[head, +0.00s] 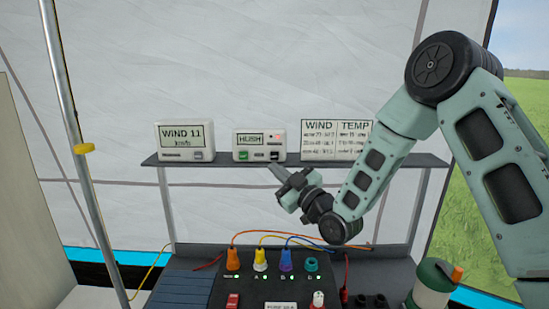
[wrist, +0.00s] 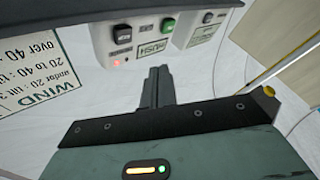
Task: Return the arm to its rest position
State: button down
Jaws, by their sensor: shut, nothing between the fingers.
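My gripper (head: 276,171) is shut and empty in the head view. It points up and left, in front of the shelf, close below the small white HUSH box (head: 259,145). I cannot tell if the tip touches anything. My arm reaches in from the right side, bent at the elbow. In the wrist view my shut fingers (wrist: 158,72) point at the HUSH box (wrist: 133,40), which appears upside down with a dark button, a green button and a lit red light.
A shelf (head: 215,162) holds the WIND 11 display (head: 185,141) and a WIND/TEMP chart (head: 336,140). Below is a panel with coloured plugs (head: 260,260) and cables. A metal pole (head: 72,120) stands left. A green and white container (head: 431,285) stands lower right, under my arm.

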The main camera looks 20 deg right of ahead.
jog(key=s+a+f+g+h, duration=0.1)
jog(key=s+a+f+g, duration=0.2)
jog(key=s+a+g, duration=0.35)
jog(key=s+a+f+g+h, duration=0.25)
jog(key=s+a+g, duration=0.25)
jog(key=s, duration=0.3)
jog(key=s+d+m+g+h, duration=0.1)
jog(key=s+g, duration=0.3)
jog(key=s, duration=0.9)
jog(key=s+d+f+m+g+h, duration=0.1)
jog(key=s+d+g+h, duration=0.3)
jog(key=s, duration=0.8)
jog(key=shift+s+m, duration=0.35)
jog(key=shift+m, duration=0.05)
